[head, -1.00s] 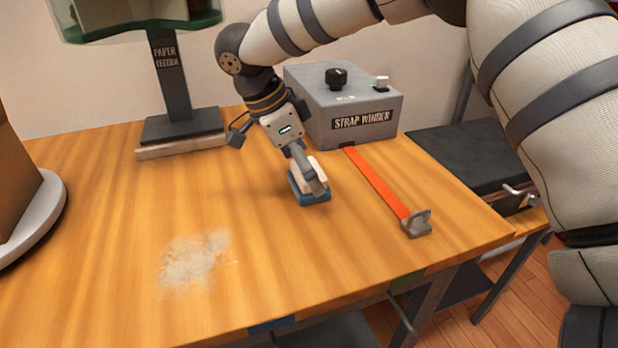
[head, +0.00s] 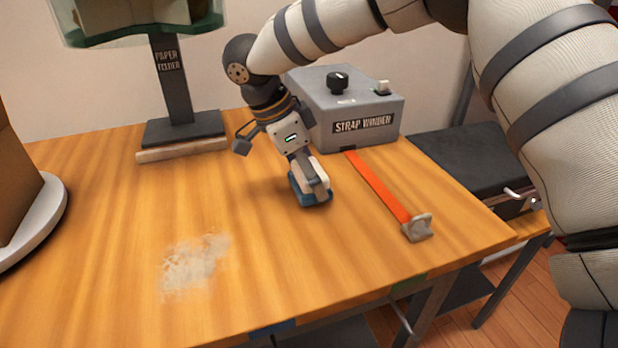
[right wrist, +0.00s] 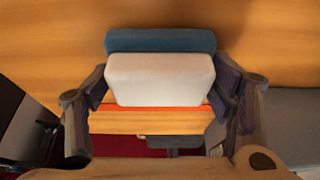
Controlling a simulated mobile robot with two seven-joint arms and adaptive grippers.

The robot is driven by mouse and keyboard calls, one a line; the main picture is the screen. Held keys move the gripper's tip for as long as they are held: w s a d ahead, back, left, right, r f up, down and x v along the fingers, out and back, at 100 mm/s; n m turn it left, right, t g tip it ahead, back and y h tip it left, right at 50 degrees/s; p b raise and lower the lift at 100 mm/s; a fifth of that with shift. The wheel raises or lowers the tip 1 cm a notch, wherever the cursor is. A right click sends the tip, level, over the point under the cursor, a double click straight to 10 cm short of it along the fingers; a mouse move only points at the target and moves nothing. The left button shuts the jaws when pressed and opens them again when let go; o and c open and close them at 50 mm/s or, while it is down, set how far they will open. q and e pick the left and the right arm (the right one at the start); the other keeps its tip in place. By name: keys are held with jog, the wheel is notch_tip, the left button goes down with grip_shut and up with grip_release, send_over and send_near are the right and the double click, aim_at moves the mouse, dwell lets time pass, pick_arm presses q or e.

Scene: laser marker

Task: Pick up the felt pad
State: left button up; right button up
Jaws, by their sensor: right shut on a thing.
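The felt pad has a blue base (head: 316,199) and a white block on top, and sits near the middle of the wooden table in the head view. In the right wrist view, its white block (right wrist: 160,80) lies between the two fingers, with the blue layer beyond it. My right gripper (head: 312,176) reaches down from above and is shut on the white block. I cannot tell whether the pad touches the table or is just above it. My left gripper is in neither view.
A grey strap winder (head: 348,112) stands behind, with an orange strap (head: 378,187) running to a metal end piece (head: 417,227) on the right. A pale dusty patch (head: 192,263) marks the table at front left. A paper feeder (head: 182,130) stands at back left.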

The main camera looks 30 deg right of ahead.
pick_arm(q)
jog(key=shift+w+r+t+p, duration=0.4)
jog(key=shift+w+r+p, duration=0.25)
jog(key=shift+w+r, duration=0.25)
pick_arm(e)
jog(key=s+a+r, duration=0.9)
jog(key=s+r, duration=0.1)
jog(key=r, duration=0.2)
jog(key=shift+s, duration=0.35)
